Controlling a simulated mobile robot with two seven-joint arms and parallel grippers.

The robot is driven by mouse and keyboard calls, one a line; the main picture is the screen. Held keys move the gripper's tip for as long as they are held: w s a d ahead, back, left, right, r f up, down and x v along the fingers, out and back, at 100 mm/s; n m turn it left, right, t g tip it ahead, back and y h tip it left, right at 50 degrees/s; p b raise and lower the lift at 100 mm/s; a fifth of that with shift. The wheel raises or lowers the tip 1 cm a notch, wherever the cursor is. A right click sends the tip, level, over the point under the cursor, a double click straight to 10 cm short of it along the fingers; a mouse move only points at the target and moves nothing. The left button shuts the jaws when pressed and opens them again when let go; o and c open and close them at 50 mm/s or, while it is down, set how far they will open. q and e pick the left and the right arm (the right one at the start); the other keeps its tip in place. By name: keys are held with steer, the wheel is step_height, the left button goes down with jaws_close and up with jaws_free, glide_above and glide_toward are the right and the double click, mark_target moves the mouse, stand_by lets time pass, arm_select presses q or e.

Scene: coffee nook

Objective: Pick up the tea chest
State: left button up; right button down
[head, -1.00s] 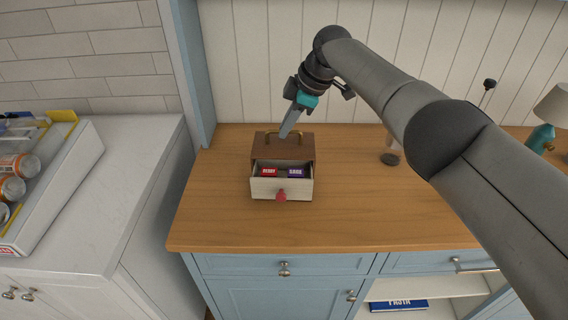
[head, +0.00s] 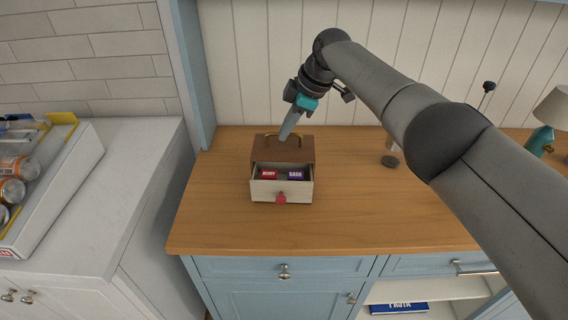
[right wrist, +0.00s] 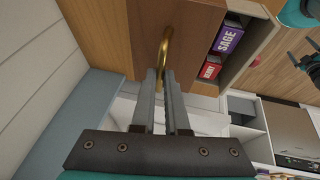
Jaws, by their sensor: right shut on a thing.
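The tea chest (head: 265,153) is a small brown wooden box on the wooden counter, with its pale front drawer (head: 265,190) pulled open. A red packet (head: 269,175) and a purple packet (head: 295,175) lie in the drawer, which has a red knob (head: 281,197). My right gripper (head: 285,138) is at the brass handle (head: 300,138) on top of the chest. In the right wrist view its fingers (right wrist: 166,85) are shut on the brass handle (right wrist: 165,42). I cannot tell whether the chest touches the counter. My left gripper is not in view.
The wooden counter (head: 220,215) is clear around the chest. A white tray of cans (head: 50,190) sits on the left counter.

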steer(key=shift+r, duration=0.1)
step_height(320, 180, up, 20)
steer(key=p, duration=0.6)
